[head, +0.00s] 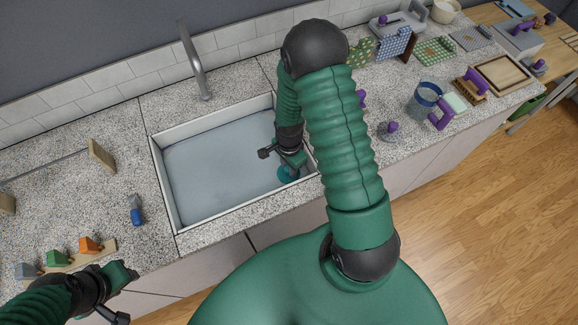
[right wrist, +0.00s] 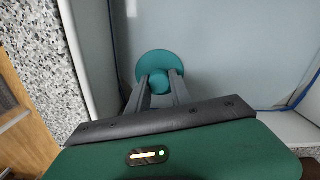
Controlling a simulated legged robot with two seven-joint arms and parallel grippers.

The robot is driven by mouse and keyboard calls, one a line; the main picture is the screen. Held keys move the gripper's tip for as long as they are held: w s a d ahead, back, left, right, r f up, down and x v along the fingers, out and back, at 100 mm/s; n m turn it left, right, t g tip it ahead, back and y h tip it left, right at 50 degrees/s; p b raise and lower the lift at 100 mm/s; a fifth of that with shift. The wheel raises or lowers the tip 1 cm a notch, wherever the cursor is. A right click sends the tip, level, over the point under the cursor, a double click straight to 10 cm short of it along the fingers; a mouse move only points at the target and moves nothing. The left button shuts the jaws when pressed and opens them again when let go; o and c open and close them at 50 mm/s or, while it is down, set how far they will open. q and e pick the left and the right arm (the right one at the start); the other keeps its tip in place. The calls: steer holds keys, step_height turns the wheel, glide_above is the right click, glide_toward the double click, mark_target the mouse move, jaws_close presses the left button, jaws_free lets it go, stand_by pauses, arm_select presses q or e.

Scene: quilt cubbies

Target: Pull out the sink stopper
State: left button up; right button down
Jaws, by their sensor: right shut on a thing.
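The sink (head: 165,187) is a white-rimmed basin set in the speckled counter, with a pale blue-grey, water-like surface inside. The teal round stopper (head: 284,176) is near the basin's right front corner. In the right wrist view the stopper (right wrist: 147,62) is a disc with a small knob between my fingertips. My right gripper (right wrist: 158,80) reaches down into the sink and is shut on the stopper's knob. I cannot tell whether the disc is seated or lifted. My left gripper (head: 122,290) is at the lower left, by the counter's front edge, away from the sink; its fingers are unclear.
A curved faucet (head: 196,65) stands behind the sink. A blue-handled object (head: 136,210) lies left of it, near several coloured blocks on a wooden rack (head: 75,262). The right counter is crowded, with a glass bowl (head: 424,98) and purple-handled items.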

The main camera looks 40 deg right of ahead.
steer(key=c, duration=1.9)
jaws_free()
jaws_close()
steer(key=shift+r+p, duration=0.65)
steer(key=shift+r+p, duration=1.8)
steer(key=shift+r, duration=0.2)
